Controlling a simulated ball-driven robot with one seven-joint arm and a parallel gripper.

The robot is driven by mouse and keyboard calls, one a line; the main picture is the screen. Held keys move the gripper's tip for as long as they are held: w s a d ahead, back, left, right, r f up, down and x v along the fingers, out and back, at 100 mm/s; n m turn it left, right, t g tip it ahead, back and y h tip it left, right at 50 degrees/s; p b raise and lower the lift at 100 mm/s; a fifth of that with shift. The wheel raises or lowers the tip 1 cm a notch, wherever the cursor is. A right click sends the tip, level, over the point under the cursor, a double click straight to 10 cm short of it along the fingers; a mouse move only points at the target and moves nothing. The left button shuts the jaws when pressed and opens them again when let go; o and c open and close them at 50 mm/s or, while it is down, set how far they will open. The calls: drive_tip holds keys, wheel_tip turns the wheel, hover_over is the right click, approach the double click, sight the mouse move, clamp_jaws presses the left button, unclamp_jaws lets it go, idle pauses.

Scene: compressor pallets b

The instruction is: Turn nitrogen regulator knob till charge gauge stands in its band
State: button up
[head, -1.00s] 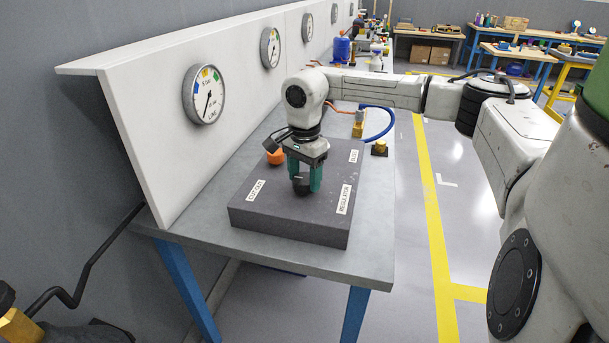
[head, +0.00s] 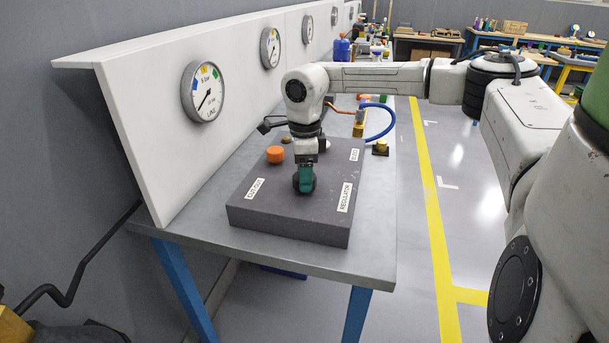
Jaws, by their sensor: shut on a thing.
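My gripper (head: 306,184) points down over the grey block (head: 290,225) and is shut on a dark round knob (head: 296,184), which it mostly hides. The label beside that knob appears to read REGULATOR (head: 345,197). The nearest round gauge (head: 203,92) is on the white panel to the left. Its black needle points to the lower left. Blue, yellow and green marks lie along the upper part of the dial, and the needle is below them. Which gauge is the charge gauge cannot be read.
An orange knob (head: 276,154) stands on the block behind and left of my gripper. A blue hose (head: 380,122) curves at the bench's right edge. More gauges (head: 270,47) line the panel. The block's front is clear.

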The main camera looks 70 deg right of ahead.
drive_tip(key=m, duration=0.3)
drive_tip(key=shift+m+b, duration=0.3)
drive_tip(key=shift+m, duration=0.1)
drive_tip(key=m, duration=0.4)
drive_tip(key=shift+m+b, duration=0.3)
drive_tip(key=shift+b, duration=0.05)
drive_tip(key=m, duration=0.4)
drive_tip(key=shift+b, duration=0.4)
drive_tip(key=m, duration=0.4)
drive_tip(key=shift+b, duration=0.35)
drive_tip(key=m+b, duration=0.1)
drive_tip(key=m, duration=0.3)
drive_tip(key=shift+m, duration=0.3)
drive_tip(key=m+b, duration=0.1)
drive_tip(key=m, duration=0.2)
drive_tip(key=shift+m, duration=0.4)
drive_tip(key=m+b, duration=0.1)
drive_tip(key=m, duration=0.3)
drive_tip(key=shift+m+b, duration=0.7)
drive_tip(key=shift+m, duration=1.3)
drive_tip(key=shift+w, duration=0.1)
